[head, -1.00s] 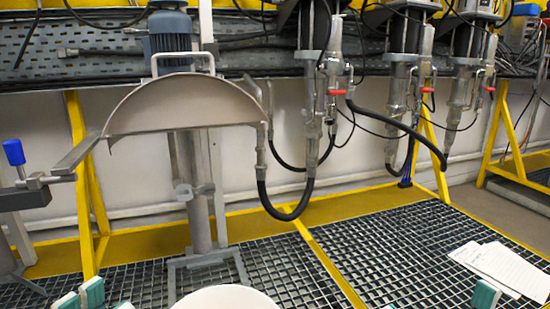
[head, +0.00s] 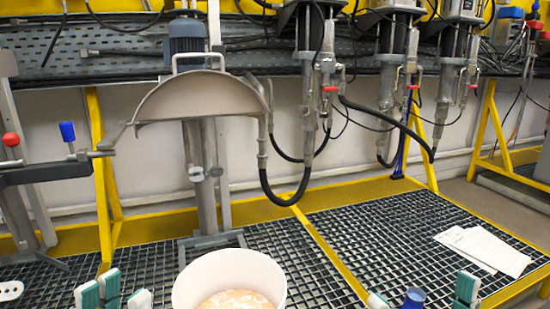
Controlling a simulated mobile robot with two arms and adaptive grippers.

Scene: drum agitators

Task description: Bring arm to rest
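My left gripper (head: 123,296) is at the lower left, with its teal pads apart and no object visible between them. My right gripper (head: 422,297) is at the bottom right. Its teal pads are wide apart, and a small blue object (head: 413,297) shows between them; whether it touches them is unclear. Both gripper bodies are cut off by the lower edge. The agitator's grey half-round lid (head: 200,97) is raised behind a white drum (head: 228,279) with pale contents. A grey arm with a blue knob (head: 67,131) is to its left.
A yellow frame (head: 101,165) stands behind the metal grating (head: 390,229). Black hoses (head: 281,200) hang beside the lid. White papers (head: 487,249) lie on the grating at the right. A red knob (head: 11,139) is at the far left.

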